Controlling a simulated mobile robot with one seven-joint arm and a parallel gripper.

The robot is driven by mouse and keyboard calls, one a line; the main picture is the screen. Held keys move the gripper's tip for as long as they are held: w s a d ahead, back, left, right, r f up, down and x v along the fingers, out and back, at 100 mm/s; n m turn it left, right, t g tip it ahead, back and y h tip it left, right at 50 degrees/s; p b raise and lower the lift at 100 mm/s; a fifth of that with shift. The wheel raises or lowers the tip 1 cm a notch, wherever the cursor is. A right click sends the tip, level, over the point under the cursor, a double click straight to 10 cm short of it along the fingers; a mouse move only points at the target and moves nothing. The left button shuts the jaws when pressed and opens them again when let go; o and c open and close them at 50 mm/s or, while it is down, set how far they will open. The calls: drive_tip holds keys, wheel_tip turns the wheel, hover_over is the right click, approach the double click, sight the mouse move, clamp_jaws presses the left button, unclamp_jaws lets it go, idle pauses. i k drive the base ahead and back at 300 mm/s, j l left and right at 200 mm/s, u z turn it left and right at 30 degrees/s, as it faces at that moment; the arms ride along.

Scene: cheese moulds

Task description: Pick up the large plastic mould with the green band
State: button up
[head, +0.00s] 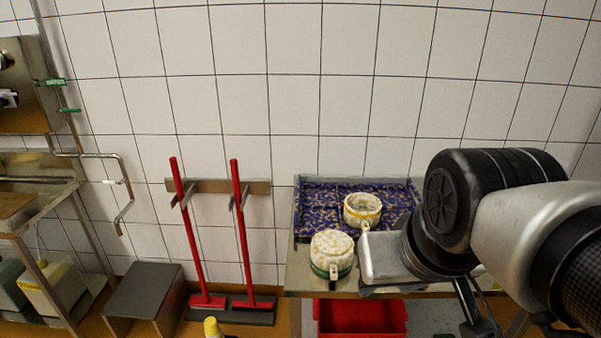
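The large plastic mould with the green band (331,252) stands upright at the front left of the worktop, in the head view. It is cream-white with a lumpy top, and the green band runs around its lower part. A small pale upright piece shows against its front. My gripper (364,259) is just right of this mould, with its pale hand at about the mould's height. I cannot tell whether it touches the mould. Its fingers cannot be made out clearly, so its opening is unclear.
A mould with a yellow band (362,209) stands behind, on a purple patterned tray (317,207) against the tiled wall. A red crate (361,318) sits below the worktop (300,270). Red-handled tools (241,220) hang at left. A grey step (145,291) stands on the floor.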

sight(332, 250)
drive_tip(key=j+z, duration=0.4)
drive_tip(key=j, duration=0.2)
drive_tip(key=j+z, duration=0.35)
drive_tip(key=j, duration=0.3)
drive_tip(key=k+l, duration=0.05)
